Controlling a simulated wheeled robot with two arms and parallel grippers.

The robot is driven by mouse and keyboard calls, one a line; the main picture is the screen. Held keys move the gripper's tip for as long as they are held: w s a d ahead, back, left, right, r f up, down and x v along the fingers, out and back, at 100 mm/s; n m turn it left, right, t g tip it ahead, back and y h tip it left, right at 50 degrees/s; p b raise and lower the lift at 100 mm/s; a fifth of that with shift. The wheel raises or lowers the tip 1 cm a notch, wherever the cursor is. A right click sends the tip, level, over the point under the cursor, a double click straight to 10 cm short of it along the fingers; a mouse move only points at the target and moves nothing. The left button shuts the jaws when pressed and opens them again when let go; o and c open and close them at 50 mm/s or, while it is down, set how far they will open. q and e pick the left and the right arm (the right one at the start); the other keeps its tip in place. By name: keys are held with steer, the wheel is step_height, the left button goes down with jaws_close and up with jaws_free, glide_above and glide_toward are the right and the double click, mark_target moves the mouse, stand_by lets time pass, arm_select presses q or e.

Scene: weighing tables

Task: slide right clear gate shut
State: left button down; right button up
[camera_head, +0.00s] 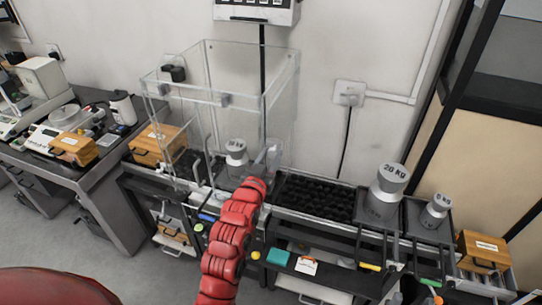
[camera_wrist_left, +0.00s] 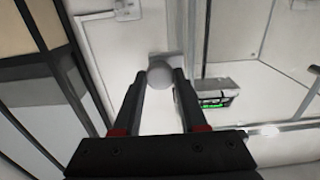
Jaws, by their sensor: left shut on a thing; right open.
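A tall clear draft box (camera_head: 215,95) stands on the middle table, with a grey weight (camera_head: 237,152) inside it. Its right clear gate (camera_head: 282,108) is the see-through panel on the right side. My red left arm reaches up to that side, and my left gripper (camera_wrist_left: 160,82) is shut on a pale round knob (camera_wrist_left: 160,72), held between its fingertips in the left wrist view. The arm hides much of this gripper in the head view. My right gripper (camera_head: 408,289) shows only as a dark shape at the bottom edge, apart from the box.
A black foam tray (camera_head: 317,198) and large weights, one marked 20 kg (camera_head: 388,188), stand right of the box. A wooden box (camera_head: 158,143) stands at its left. Coloured handles line the table front.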

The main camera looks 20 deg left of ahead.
arm_select(q)
step_height(320, 180, down, 26)
steer(key=b, duration=1.8)
steer(key=shift+r, duration=0.2)
steer(key=c, duration=0.5)
jaws_free()
steer(key=s, duration=0.5)
steer(key=s+b, duration=0.1)
steer(key=s, duration=0.5)
steer(key=s+b, duration=0.1)
steer(key=s, duration=0.5)
steer(key=shift+s+a, duration=0.25)
steer(key=shift+a, duration=0.05)
